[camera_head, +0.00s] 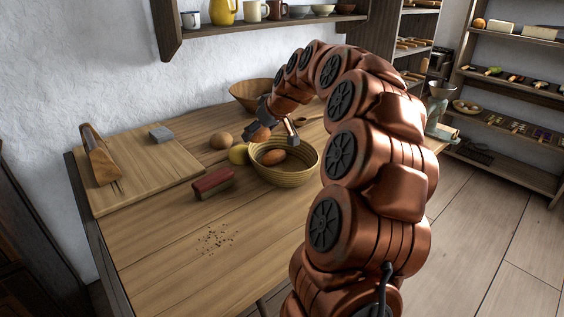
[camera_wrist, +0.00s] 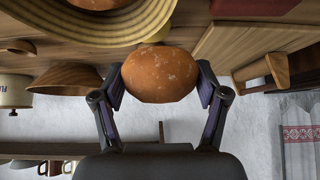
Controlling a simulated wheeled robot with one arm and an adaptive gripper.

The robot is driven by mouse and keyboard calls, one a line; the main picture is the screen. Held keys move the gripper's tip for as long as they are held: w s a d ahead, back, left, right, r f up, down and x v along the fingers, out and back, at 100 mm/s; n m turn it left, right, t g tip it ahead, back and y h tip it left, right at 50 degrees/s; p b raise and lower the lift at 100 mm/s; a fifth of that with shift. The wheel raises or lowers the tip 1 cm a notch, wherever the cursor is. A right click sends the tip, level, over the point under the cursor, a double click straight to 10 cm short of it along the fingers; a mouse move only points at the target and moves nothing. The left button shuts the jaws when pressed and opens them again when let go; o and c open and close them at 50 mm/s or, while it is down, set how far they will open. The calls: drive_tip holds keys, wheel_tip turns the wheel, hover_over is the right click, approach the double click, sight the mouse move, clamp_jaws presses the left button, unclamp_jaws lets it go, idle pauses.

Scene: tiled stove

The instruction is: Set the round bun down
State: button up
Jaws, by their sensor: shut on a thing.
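My gripper (camera_wrist: 160,84) is shut on a round orange-brown bun (camera_wrist: 160,70) with pale specks, one finger on each side of it. In the head view my gripper (camera_head: 274,131) holds the bun (camera_head: 259,134) above the table, near the far left rim of a woven basket (camera_head: 308,167). The basket stands on the wooden table and has another brown bun (camera_head: 273,157) inside. The basket's rim also shows at the top of the wrist view (camera_wrist: 150,25). The held bun looks clear of the rim, but the gap is hard to judge.
A brown round item (camera_head: 220,141) and a yellow one (camera_head: 239,154) lie left of the basket. A wooden bowl (camera_head: 248,92) stands behind. The front table is clear except crumbs (camera_head: 217,239).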

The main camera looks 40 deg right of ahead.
drive_tip(key=b, duration=0.1)
hover_over(279, 166)
drive_tip(key=s, duration=0.3)
drive_tip(key=f, duration=0.1)
drive_tip(key=shift+t+h, duration=0.3)
drive_tip(key=shift+t, duration=0.1)
drive_tip(key=shift+s+f+b, duration=0.15)
drive_tip(key=shift+f+b, duration=0.25)
drive_tip(key=shift+f, duration=4.75)
drive_tip(key=shift+f, duration=0.1)
drive_tip(key=o, duration=1.2)
drive_tip(key=shift+o, duration=0.2)
drive_tip(key=v, duration=1.2)
